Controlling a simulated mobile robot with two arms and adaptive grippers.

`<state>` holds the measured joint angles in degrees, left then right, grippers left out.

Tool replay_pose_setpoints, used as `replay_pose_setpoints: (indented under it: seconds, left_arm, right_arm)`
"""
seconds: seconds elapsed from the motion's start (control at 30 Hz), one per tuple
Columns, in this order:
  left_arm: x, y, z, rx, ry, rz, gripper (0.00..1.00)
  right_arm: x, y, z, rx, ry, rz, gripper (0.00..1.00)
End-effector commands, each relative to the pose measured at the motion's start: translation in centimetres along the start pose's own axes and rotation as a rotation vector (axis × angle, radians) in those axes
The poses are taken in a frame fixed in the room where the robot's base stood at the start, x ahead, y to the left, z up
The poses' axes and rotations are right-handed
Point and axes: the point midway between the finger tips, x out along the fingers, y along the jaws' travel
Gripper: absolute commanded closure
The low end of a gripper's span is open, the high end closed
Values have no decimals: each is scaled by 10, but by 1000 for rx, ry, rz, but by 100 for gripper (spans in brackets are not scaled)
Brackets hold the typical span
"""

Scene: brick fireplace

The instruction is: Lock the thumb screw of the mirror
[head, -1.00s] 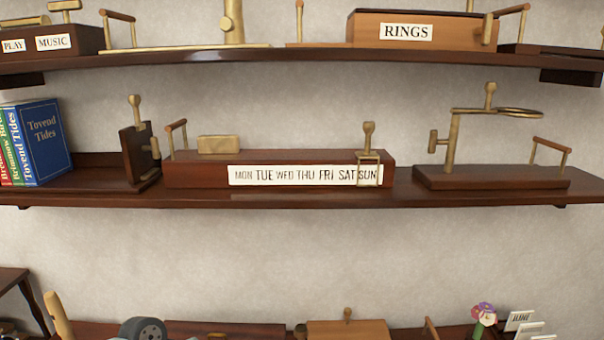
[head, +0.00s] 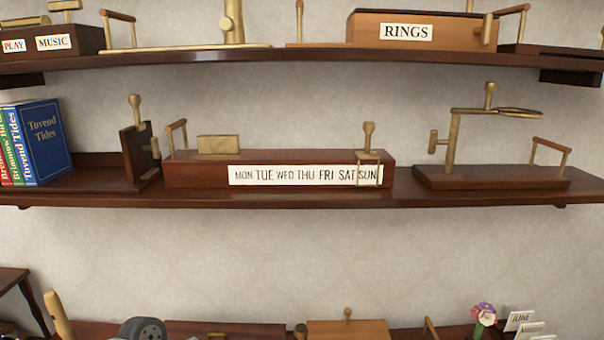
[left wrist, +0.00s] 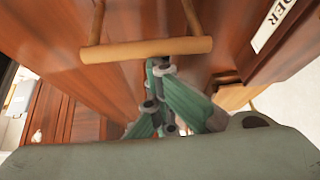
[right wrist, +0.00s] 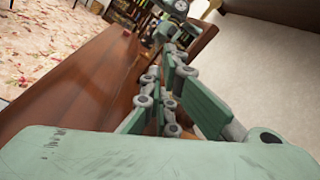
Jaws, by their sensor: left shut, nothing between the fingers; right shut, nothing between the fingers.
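On the right of the middle shelf in the head view, a brass post stands on a dark wood base (head: 490,178). I take the flat brass-rimmed disc (head: 505,111) on its arm for the mirror; it is seen almost edge-on. A small brass thumb screw (head: 433,141) sticks out on the post's left side. Neither gripper shows in the head view. In the left wrist view my left gripper (left wrist: 162,68) is shut and empty, its tips by a light wooden bar handle (left wrist: 140,50). In the right wrist view my right gripper (right wrist: 172,52) is shut and empty above a dark wooden surface (right wrist: 80,85).
A long box with weekday labels (head: 280,168) fills the shelf's middle. Books (head: 45,140) stand at the left. A wooden handle (head: 550,150) stands on the mirror's base at the right. The upper shelf (head: 300,58) overhangs. Lower down are several objects, including a flower vase (head: 482,322).

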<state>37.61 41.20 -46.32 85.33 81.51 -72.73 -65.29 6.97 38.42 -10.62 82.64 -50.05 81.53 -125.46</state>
Motion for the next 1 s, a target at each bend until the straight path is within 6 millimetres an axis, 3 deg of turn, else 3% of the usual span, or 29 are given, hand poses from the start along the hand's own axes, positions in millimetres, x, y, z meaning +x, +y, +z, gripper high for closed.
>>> replay_pose_setpoints:
  seconds: [0.03, 1.0]
  left_arm:
    - [19, 19, 18, -17, -30, 49, 100]
    - [19, 19, 18, -17, -29, 49, 100]
  right_arm:
    - [0, 1, -3, 0, 0, 0, 100]
    - [2, -2, -13, 1, -1, 1, 100]
